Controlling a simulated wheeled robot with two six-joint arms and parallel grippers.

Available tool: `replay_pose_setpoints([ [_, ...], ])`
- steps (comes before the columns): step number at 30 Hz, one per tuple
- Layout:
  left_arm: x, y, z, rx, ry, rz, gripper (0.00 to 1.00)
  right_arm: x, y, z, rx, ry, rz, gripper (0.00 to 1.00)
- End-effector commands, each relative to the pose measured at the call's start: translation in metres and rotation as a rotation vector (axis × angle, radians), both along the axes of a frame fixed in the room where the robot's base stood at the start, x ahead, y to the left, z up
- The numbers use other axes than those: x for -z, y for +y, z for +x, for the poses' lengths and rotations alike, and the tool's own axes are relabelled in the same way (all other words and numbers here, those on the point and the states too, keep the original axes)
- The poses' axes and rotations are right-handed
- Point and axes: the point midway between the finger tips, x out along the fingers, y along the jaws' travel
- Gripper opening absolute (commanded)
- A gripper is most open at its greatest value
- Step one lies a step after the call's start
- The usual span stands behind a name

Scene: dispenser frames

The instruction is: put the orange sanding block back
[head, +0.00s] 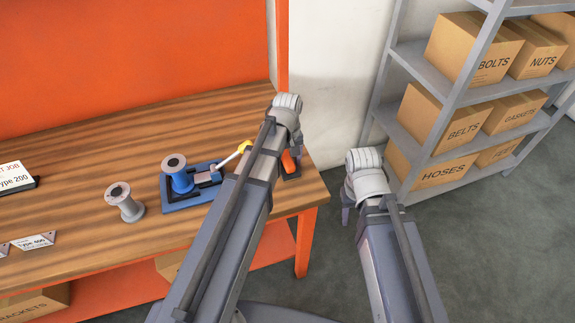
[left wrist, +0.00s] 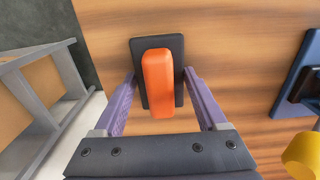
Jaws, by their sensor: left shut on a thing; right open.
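The orange sanding block (left wrist: 159,85) has a flat dark base (left wrist: 139,50) under it. In the left wrist view it lies between the two purple fingers of my left gripper (left wrist: 161,75), which is shut on it, with the fingertips at the long sides of the base. In the head view the orange block (head: 288,161) is partly hidden by my left arm, at the right end of the wooden bench (head: 90,120). I cannot tell whether it touches the bench. My right gripper (head: 346,210) is open, mostly hidden behind its wrist, past the bench's right end.
A blue stand (head: 195,203) with a grey-topped spool and a yellow-tipped lever (head: 244,146) stands left of my left arm. A loose grey spool (head: 124,202) stands further left. A sign (head: 15,178) lies at the left edge. Grey shelving (head: 416,124) with labelled boxes stands at right.

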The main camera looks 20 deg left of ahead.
Motion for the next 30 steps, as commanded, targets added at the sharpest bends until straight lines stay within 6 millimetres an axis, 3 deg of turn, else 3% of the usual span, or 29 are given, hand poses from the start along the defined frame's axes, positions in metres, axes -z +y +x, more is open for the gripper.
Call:
replay_pose_setpoints([
  [9, 0.003, 0.000, 0.000, 0.000, 0.000, 0.000, 0.30, 0.003, 0.000, 0.000, 0.000, 0.000, 0.000, 0.50],
  [10, 0.001, 0.000, 0.000, 0.000, 0.000, 0.000, 0.78, 0.002, 0.000, 0.000, 0.000, 0.000, 0.000, 0.50],
  [16, 0.001, 0.000, 0.000, 0.000, 0.000, 0.000, 1.00, 0.001, 0.000, 0.000, 0.000, 0.000, 0.000, 0.50],
  [30, -0.009, 0.000, 0.000, 0.000, 0.000, 0.000, 1.00, -0.009, 0.000, 0.000, 0.000, 0.000, 0.000, 0.50],
])
